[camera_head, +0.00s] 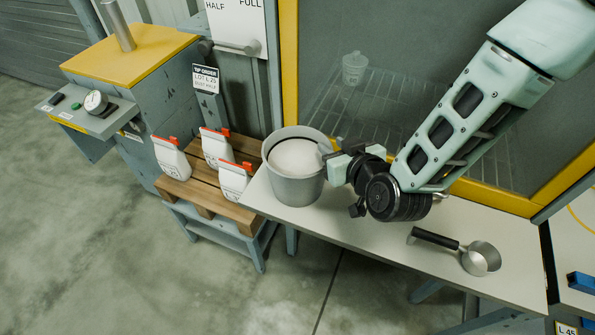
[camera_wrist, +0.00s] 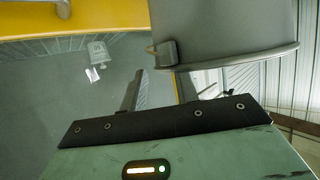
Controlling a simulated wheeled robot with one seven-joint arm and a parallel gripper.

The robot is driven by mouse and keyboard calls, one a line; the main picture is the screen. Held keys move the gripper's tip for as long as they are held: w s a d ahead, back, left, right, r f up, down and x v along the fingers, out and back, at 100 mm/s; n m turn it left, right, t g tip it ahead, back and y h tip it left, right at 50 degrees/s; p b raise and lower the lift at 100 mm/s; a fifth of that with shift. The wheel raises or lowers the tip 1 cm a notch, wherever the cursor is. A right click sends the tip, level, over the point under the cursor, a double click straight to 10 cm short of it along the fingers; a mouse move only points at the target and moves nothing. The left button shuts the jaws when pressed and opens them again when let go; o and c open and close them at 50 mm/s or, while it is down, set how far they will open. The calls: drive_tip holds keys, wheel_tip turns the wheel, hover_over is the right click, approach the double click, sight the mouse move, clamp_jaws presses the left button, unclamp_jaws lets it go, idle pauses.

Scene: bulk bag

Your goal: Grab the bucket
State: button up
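The grey bucket (camera_head: 296,188) stands upright near the left end of the narrow bench, filled with a pale material (camera_head: 295,157). My gripper (camera_head: 328,158) is at the right side of its rim, and the head view does not show clearly whether they touch. In the wrist view the bucket (camera_wrist: 230,30) fills the upper right, with a small side lug (camera_wrist: 165,52) near its rim. My gripper's two fingers (camera_wrist: 160,90) stand apart there, with background visible between them. The tip of the right-hand finger is hidden at the bucket's rim.
A metal scoop (camera_head: 480,258) with a black handle lies on the bench (camera_head: 375,245) to the right. Several white red-capped bags (camera_head: 217,147) stand on a wooden pallet (camera_head: 205,196) to the left. A yellow-framed enclosure (camera_head: 290,65) rises behind the bench.

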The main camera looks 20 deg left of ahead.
drive_tip(key=x, duration=0.2)
drive_tip(key=shift+w+a+f, duration=0.1)
drive_tip(key=shift+w+a, duration=0.05)
drive_tip(key=shift+a, duration=0.05)
clamp_jaws()
drive_tip(key=shift+d+f, duration=0.15)
drive_tip(key=shift+f, duration=0.05)
idle(1.0)
drive_tip(key=shift+r, duration=0.1)
